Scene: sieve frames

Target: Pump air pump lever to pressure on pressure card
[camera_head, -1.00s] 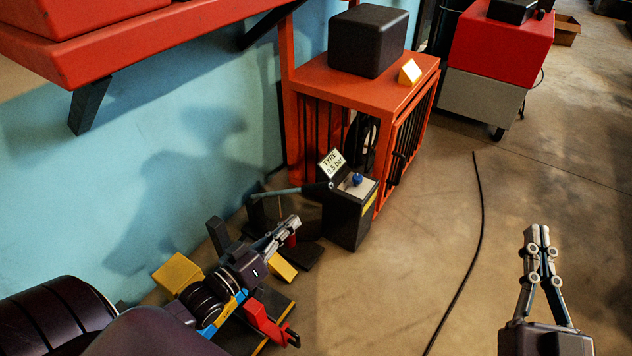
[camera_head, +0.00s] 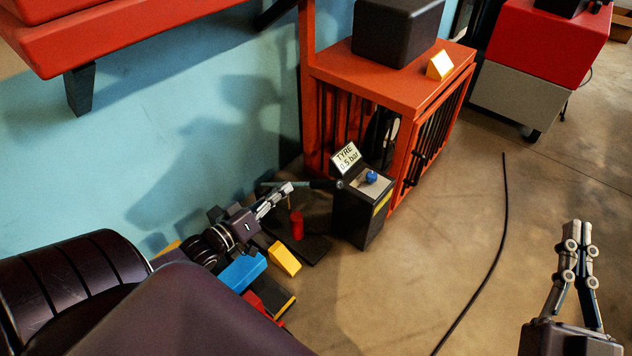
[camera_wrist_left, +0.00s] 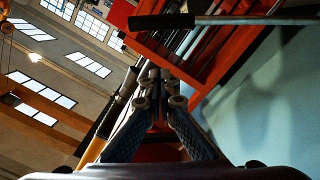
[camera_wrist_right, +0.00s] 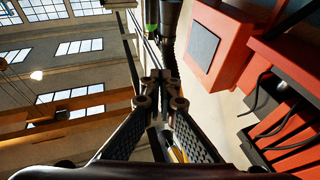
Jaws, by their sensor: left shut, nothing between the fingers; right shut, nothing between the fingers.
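The pressure card (camera_head: 345,158) reads "TYRE 0.5 bar" and stands tilted at the top of a black box (camera_head: 358,216) with a blue knob (camera_head: 371,177). The lever (camera_head: 320,184) is a thin dark bar reaching left from the box, roughly level. My left gripper (camera_head: 290,187) is shut and empty, its tips close to the lever in the head view; I cannot tell whether they touch. In the left wrist view the lever (camera_wrist_left: 222,20) crosses above the fingertips, apart from them in the picture. My right gripper (camera_head: 578,226) is shut and empty over open floor, away from the pump.
An orange cabinet (camera_head: 400,88) stands behind the black box. A red upright piece (camera_head: 297,225), a yellow block (camera_head: 284,259) and a blue block (camera_head: 243,271) are near my left arm. A black cable (camera_head: 490,262) lies across the otherwise clear floor at right.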

